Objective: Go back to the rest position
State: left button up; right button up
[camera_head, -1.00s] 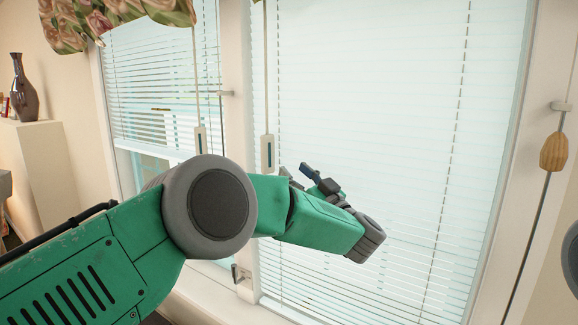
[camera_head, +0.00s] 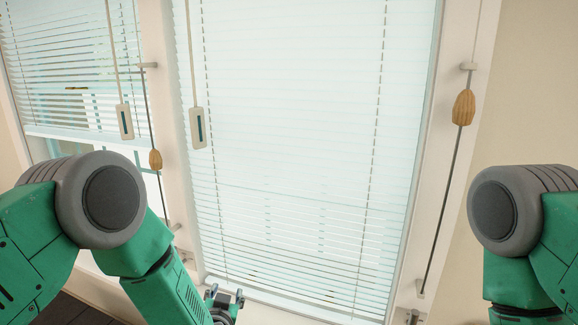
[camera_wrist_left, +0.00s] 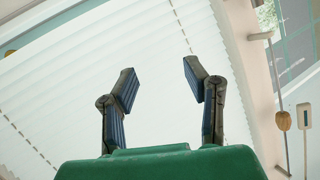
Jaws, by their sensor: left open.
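My left arm comes in from the left in the head view and points down toward the window. My left gripper (camera_head: 224,298) is at the bottom of the head view, in front of the lower part of the blind. In the left wrist view the same gripper (camera_wrist_left: 158,85) has its two fingers apart with nothing between them. The white window blind (camera_head: 290,130) fills the background behind it. My right arm shows at the right edge of the head view, bent downward. Its gripper is out of the frame.
A wooden cord knob (camera_head: 464,107) hangs on a rod at the right window frame, and another knob (camera_head: 155,159) hangs on the left. A white pull handle (camera_head: 197,128) hangs before the blind. A second blind (camera_head: 65,60) covers the left window.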

pick_arm(q)
jog(key=s+a+f+g, duration=0.3)
jog(key=s+f, duration=0.2)
jog(key=s, duration=0.5)
jog(key=s+a+f+g+h+b, duration=0.1)
jog(key=s+a+f+g, duration=0.3)
jog(key=s, duration=0.5)
jog(key=s+a+f+g, duration=0.3)
jog(key=s+f, duration=0.2)
jog(key=s, duration=0.5)
jog(key=s+a+n+g, duration=0.1)
jog(key=s+g, duration=0.3)
jog(key=s, duration=0.8)
jog(key=shift+s+a+r+n, duration=0.3)
jog(key=shift+a, duration=0.55)
jog(key=shift+w, duration=0.2)
